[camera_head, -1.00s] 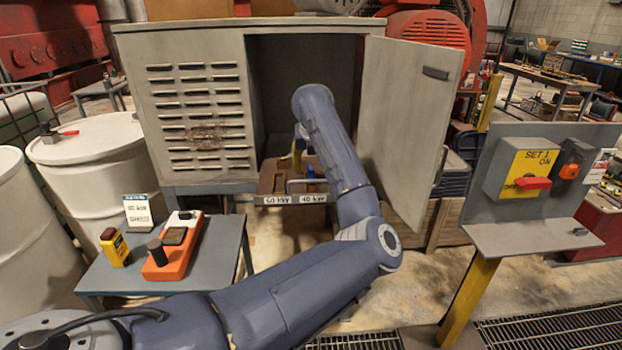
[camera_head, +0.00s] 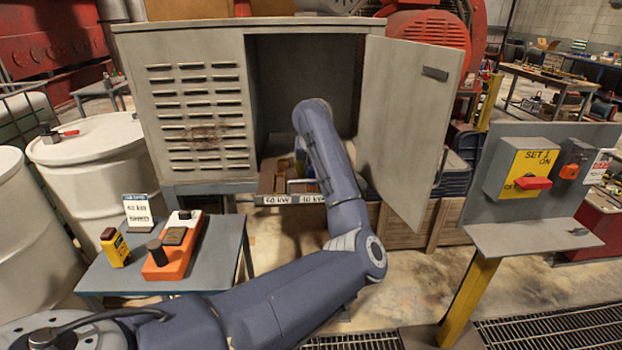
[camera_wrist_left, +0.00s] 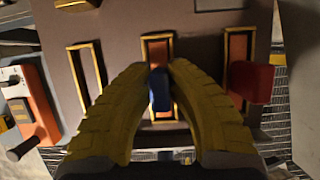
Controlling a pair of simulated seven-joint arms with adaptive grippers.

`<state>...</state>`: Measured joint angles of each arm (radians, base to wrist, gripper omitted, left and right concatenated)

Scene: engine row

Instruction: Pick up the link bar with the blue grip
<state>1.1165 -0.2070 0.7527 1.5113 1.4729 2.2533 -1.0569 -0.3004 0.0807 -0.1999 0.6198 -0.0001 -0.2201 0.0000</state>
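The link bar with the blue grip (camera_wrist_left: 160,90) stands in the middle slot (camera_wrist_left: 146,50) of the brown panel in the left wrist view. The yellow fingers of my left gripper (camera_wrist_left: 159,68) flank the blue grip closely, one on each side. I cannot tell whether they press on it. In the head view my left forearm hides most of the gripper and the bar; a bit of blue shows beside it. My right gripper is not in view.
A red grip (camera_wrist_left: 252,82) is at the right slot; the left slot (camera_wrist_left: 88,75) looks empty. A side table (camera_head: 215,270) holds an orange device (camera_head: 173,250).

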